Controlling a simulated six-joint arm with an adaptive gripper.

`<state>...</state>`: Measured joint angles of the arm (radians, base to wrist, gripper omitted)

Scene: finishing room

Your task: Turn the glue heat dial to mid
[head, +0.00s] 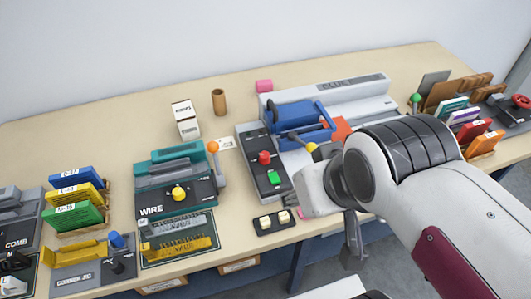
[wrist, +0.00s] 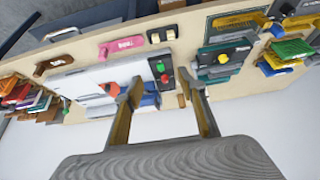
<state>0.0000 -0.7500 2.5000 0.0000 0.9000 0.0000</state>
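The glue machine (head: 360,86), a long grey unit labelled GLUE, stands at the back centre of the bench. Its dark control panel (head: 253,150) at the left end carries a red knob (head: 264,158) and a green button (head: 273,178). I cannot read a heat scale or the knob's setting. In the wrist view the red knob (wrist: 165,78) and green button (wrist: 160,67) appear beyond the fingertips. My gripper (head: 353,255) hangs at the bench's front edge, right of the panel and apart from it. In the wrist view its fingers (wrist: 161,88) are spread with nothing held.
A blue carriage (head: 295,115) and yellow-tipped lever (head: 312,148) sit beside the panel. The teal wire machine (head: 170,175) with a yellow knob and orange-tipped lever stands left. A two-switch box (head: 273,221) lies in front. Coloured boards (head: 478,130) stand right.

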